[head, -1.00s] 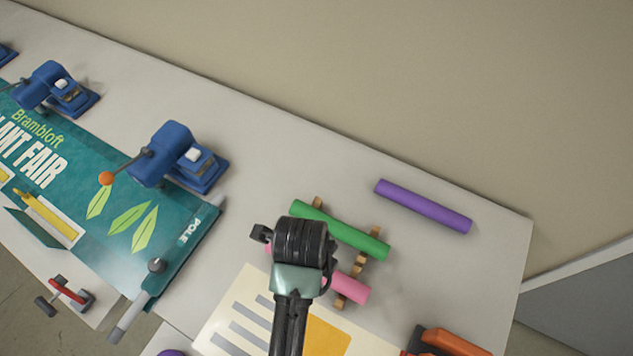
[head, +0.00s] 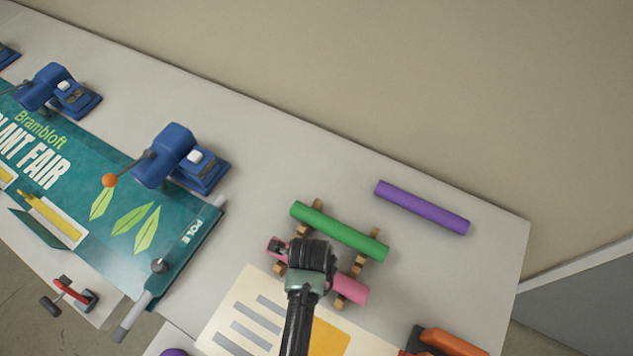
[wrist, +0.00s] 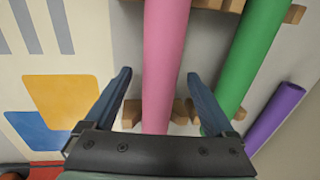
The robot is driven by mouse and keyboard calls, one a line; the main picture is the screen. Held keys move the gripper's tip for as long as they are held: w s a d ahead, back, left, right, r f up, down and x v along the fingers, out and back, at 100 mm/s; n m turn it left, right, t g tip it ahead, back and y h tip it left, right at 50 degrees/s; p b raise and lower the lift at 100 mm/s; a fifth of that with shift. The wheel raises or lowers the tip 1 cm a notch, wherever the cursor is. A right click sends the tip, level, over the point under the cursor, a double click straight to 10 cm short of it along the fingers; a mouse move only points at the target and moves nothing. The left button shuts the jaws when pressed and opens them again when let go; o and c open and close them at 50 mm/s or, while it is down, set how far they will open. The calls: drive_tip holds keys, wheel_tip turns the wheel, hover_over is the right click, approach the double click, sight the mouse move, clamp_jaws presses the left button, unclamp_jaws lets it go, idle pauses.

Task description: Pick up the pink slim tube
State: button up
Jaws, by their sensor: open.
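The pink slim tube (head: 353,289) lies across wooden rests on the table, partly hidden under my gripper in the head view. In the wrist view the pink tube (wrist: 166,45) runs lengthwise through the middle of the picture. My gripper (wrist: 161,78) is open, with one finger on each side of the tube's line; the right finger shows between it and the green tube (wrist: 252,50). In the head view my gripper (head: 312,262) is over the middle of the pink tube and hides its own fingertips. I cannot tell whether the fingers touch the tube.
The green tube (head: 338,231) lies parallel on the same rests (head: 375,240), close behind the pink one. A purple tube (head: 422,207) lies farther back on the bare table. A printed sheet (head: 240,325) lies in front. Blue clamps (head: 180,160) and a teal poster (head: 95,190) are at left.

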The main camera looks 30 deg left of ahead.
drive_tip(key=shift+f, duration=0.2)
clamp_jaws()
idle(0.4)
drive_tip(key=shift+r, duration=0.1)
